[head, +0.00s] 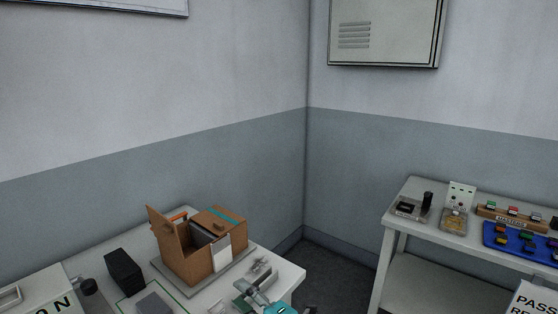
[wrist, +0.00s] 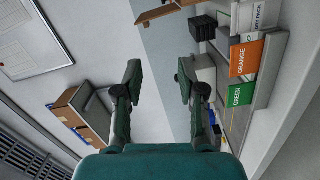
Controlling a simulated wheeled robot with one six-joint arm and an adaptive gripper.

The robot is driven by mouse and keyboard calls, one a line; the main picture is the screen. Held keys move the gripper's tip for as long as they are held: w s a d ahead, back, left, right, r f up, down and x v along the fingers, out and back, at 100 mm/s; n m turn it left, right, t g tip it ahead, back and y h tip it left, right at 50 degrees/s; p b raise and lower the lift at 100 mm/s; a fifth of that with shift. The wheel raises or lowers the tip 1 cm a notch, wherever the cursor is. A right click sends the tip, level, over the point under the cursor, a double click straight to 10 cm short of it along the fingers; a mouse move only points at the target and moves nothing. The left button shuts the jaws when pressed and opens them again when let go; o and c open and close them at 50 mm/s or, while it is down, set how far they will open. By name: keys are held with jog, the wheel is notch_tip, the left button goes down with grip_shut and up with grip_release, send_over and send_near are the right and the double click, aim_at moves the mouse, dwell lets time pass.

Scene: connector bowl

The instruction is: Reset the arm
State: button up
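My gripper (wrist: 160,78) is open in the wrist view, its two dark green fingers well apart with nothing between them. Floor and wall show through the gap. In the head view a teal and grey part that looks like my gripper (head: 262,297) shows at the bottom edge, in front of the left table, mostly cut off. I cannot tell from there how far it stands from the table.
The left table (head: 284,284) carries an open brown box (head: 196,262) and a black block (head: 124,271). The right table (head: 408,190) holds a blue tray (head: 497,246) of small connectors. Orange (wrist: 245,58) and green (wrist: 241,92) labelled bins show in the wrist view.

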jog(key=s+d+f+m+t+h, duration=0.3)
jog(key=s+d+f+m+h, duration=0.6)
jog(key=s+d+f+m, duration=0.8)
jog(key=s+d+m+h, duration=0.2)
jog(key=s+d+m, duration=0.2)
jog(key=s, duration=0.9)
jog(key=s+d+m+h, duration=0.2)
jog(key=s+d+m, duration=0.2)
jog(key=s, duration=1)
jog(key=shift+s+d+r, duration=0.25)
jog(key=shift+d+r, duration=0.15)
jog(key=shift+r, duration=0.05)
